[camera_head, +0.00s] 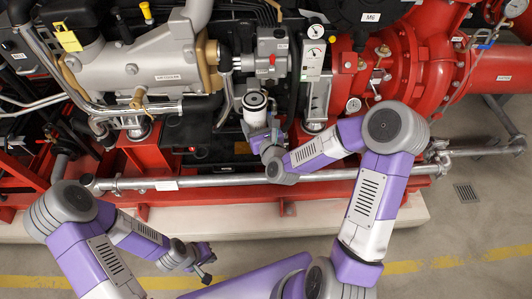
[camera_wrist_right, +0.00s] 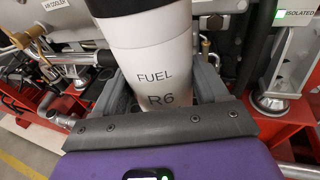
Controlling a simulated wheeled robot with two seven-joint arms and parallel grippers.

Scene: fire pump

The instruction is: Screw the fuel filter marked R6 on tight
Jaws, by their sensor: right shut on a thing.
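The fuel filter (camera_head: 254,114) is a white upright cylinder with a dark band near its top, at the front of the engine. In the right wrist view the filter (camera_wrist_right: 150,58) shows the marking "FUEL R6". My right gripper (camera_head: 261,132) is shut on the lower part of the filter, with one dark finger on each side. The joint at the filter's top is cut off in the wrist view, so I cannot tell how it is seated. My left gripper (camera_head: 206,269) hangs low over the floor, away from the engine, and looks empty; its opening is too small to judge.
A silver rail (camera_head: 225,180) and red base frame (camera_head: 230,212) run in front of the engine, below the filter. Large red pipework (camera_head: 440,60) fills the right. Floor in front is open.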

